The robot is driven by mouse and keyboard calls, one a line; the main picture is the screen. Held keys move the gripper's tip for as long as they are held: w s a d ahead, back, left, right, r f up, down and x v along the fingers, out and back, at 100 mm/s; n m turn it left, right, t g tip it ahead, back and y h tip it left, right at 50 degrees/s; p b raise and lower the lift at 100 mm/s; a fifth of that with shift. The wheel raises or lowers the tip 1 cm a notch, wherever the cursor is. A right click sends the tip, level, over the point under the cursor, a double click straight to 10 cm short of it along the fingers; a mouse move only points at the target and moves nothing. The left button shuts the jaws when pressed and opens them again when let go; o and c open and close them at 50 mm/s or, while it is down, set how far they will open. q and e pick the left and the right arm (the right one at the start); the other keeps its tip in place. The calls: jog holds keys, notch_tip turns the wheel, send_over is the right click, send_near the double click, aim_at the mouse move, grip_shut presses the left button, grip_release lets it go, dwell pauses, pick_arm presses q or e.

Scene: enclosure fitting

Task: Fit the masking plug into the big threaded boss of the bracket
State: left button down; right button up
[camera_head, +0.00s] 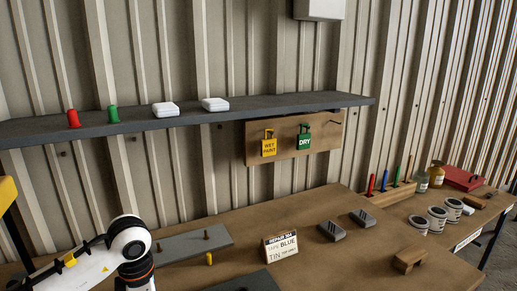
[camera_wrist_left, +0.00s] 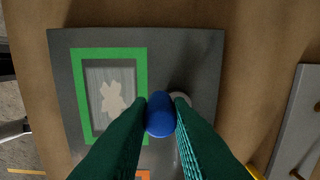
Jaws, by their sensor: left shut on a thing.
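My left gripper (camera_wrist_left: 160,112) is shut on a blue masking plug (camera_wrist_left: 159,122) in the left wrist view. Below the plug lies the dark grey bracket (camera_wrist_left: 200,50), with a green tape frame (camera_wrist_left: 140,62) around a pale patch. A pale round rim, likely the big threaded boss (camera_wrist_left: 181,97), shows just behind and right of the plug. The plug and fingers partly hide the rim, and I cannot tell whether the plug touches it. In the head view, my left arm enters at lower left and its gripper is out of frame. My right gripper is in neither view.
A grey plate (camera_head: 195,245) with pegs lies on the bench, with a small yellow plug (camera_head: 209,259) before it. A lettered sign (camera_head: 281,246) stands nearby. Grey blocks (camera_head: 331,231), a wooden block (camera_head: 409,260) and cans (camera_head: 437,219) are at right. The shelf (camera_head: 240,107) overhangs the back.

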pick_arm(q)
jog(key=s+m, duration=0.1)
jog(key=m, duration=0.2)
jog(key=s+d+m, duration=0.1)
jog(key=s+m, duration=0.1)
jog(key=m, duration=0.1)
jog(key=s+f+m, duration=0.1)
jog(key=m, duration=0.3)
jog(key=shift+s+d, duration=0.25)
jog(key=shift+d, duration=0.15)
jog(key=s+m, duration=0.1)
jog(key=m, duration=0.2)
jog(key=s+d+m, duration=0.1)
jog(key=s+m, duration=0.1)
jog(key=m, duration=0.2)
jog(key=s+m, duration=0.2)
jog(key=m, duration=0.1)
jog(key=shift+d+f+m, duration=0.3)
jog(key=shift+f+m, duration=0.1)
jog(key=shift+s+d+f+m, duration=0.15)
jog(key=shift+s+m, duration=0.45)
jog(key=shift+m, duration=0.6)
